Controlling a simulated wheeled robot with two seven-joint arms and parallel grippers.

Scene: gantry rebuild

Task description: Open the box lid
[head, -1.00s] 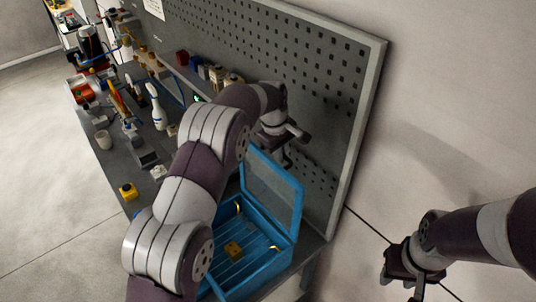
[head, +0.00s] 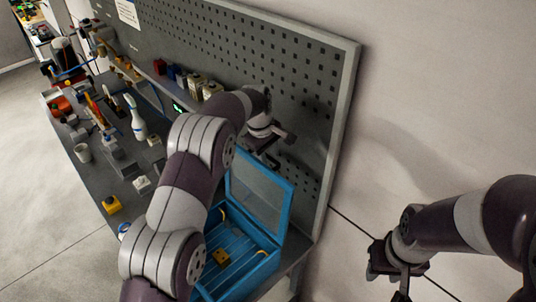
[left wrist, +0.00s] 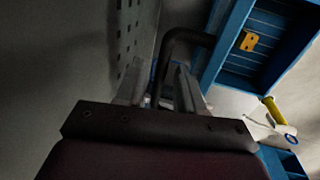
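The blue box (head: 283,262) sits on the near right end of the bench. Its lid (head: 262,190), a blue frame with a greyish panel, stands raised at the back, near the pegboard. The ribbed interior shows, with a yellow piece (head: 221,257) inside; the box also shows in the left wrist view (left wrist: 222,45). My right gripper (head: 388,284) hangs open and empty at right, away from the bench.
The pegboard (head: 310,100) rises close behind the box and left gripper. A white bottle (head: 137,120), a cup (head: 83,152), a yellow button box (head: 112,205) and several tools crowd the bench's left part. Free space lies right of the bench.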

